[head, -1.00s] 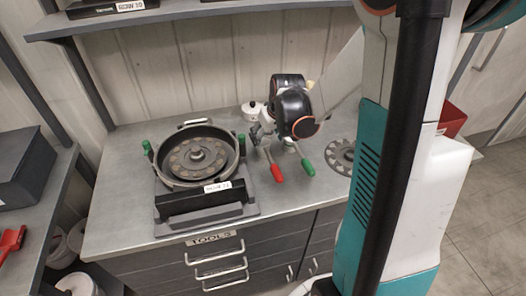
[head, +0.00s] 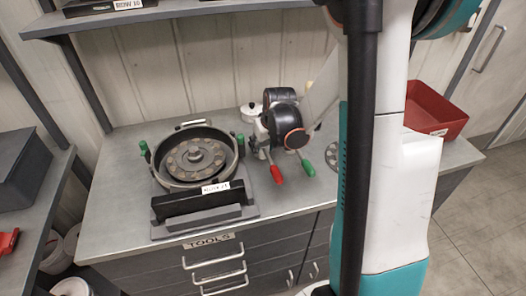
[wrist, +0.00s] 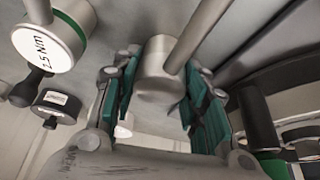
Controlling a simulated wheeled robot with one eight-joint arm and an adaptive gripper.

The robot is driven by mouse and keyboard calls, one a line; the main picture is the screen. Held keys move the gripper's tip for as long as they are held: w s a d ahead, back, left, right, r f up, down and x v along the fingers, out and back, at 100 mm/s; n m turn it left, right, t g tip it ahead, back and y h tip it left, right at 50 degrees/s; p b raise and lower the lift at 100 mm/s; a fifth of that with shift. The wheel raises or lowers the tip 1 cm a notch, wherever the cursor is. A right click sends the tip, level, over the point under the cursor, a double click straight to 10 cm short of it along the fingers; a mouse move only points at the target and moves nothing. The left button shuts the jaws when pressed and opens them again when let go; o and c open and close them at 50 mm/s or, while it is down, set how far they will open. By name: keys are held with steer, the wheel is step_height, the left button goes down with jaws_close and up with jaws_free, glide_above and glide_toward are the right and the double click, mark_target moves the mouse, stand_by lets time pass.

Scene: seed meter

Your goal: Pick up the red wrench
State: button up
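The red wrench (head: 278,173) shows in the head view as a red grip pointing toward me on the bench, beside a green-gripped one (head: 307,167). My gripper reaches down over their far ends, its fingers mostly hidden there by my own wrist. In the wrist view my gripper (wrist: 160,95) is open, teal pads on either side of a grey cylindrical wrench head (wrist: 158,82). No red shows on that head; it lies on the side away from the green-ringed one marked 2.5 Nm (wrist: 48,42). I cannot tell whether the pads touch it.
A round seed meter (head: 200,158) on a dark stand fills the bench's left half. A white lidded pot (head: 251,112) stands behind the wrenches. A slotted disc (head: 333,156) and a red bin (head: 436,108) are to the right. The bench front (head: 130,230) is mostly clear.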

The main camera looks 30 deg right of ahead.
jaws_close()
steer(key=shift+r, duration=0.15)
